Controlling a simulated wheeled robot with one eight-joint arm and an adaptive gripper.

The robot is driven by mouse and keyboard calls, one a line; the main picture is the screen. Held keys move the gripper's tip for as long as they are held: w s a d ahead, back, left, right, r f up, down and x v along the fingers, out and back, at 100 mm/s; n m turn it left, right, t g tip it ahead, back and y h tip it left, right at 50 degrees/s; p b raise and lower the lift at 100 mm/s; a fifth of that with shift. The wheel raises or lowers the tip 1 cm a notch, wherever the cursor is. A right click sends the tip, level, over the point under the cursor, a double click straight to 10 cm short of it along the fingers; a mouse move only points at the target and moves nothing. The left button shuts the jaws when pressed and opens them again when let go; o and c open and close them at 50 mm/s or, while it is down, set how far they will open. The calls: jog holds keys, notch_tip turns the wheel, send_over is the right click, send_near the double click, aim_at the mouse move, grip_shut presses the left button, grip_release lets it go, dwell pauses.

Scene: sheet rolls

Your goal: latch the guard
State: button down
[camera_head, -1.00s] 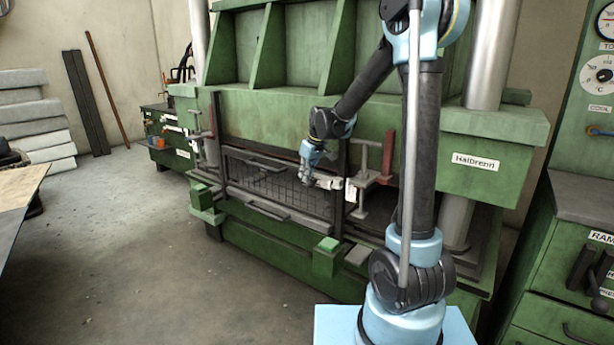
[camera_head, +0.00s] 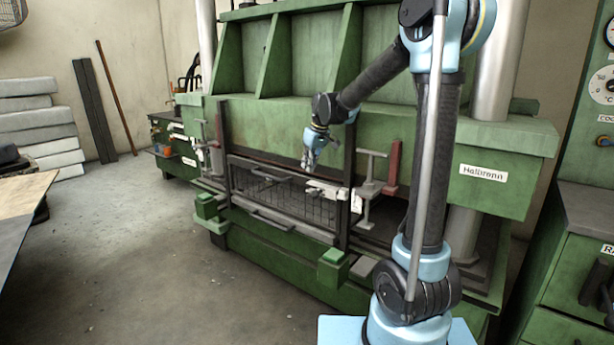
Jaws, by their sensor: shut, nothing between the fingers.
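The guard (camera_head: 270,192) is a dark wire-mesh panel in a frame, low across the front of the green press. It appears lowered between two dark upright posts. A pale grey latch-like bar (camera_head: 328,190) lies near its right end, by the right post (camera_head: 346,190). Whether that bar is engaged is too small to tell. My gripper (camera_head: 308,167) points down in front of the guard's upper right part, just above and left of the bar. It is shut and empty, and looks apart from the bar.
The green press (camera_head: 400,150) fills the middle. A white tag (camera_head: 357,202) hangs by the right post, with a red upright (camera_head: 393,165) further right. Green boxes (camera_head: 333,266) stick out in front. A worktable (camera_head: 22,195) stands at left; the floor between is clear.

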jog(key=shift+v, duration=1.35)
jog(key=shift+d, duration=0.1)
jog(key=s+d+m, duration=0.2)
jog(key=s+d, duration=0.7)
jog(key=s, duration=0.1)
jog(key=s+d+f+m+h, duration=0.1)
jog(key=s+d+f+m, duration=0.1)
jog(key=s+d+f, duration=0.3)
jog(key=s+d+f+m+h, duration=0.1)
jog(key=s+d+f, duration=0.4)
jog(key=s, duration=0.7)
jog(key=s+d+f+m, duration=0.3)
jog(key=s+d+f, duration=0.1)
jog(key=s, duration=0.5)
jog(key=shift+s+d+f+m+g+h, duration=0.3)
jog(key=shift+s+d+f+m+h, duration=0.1)
jog(key=shift+d, duration=0.35)
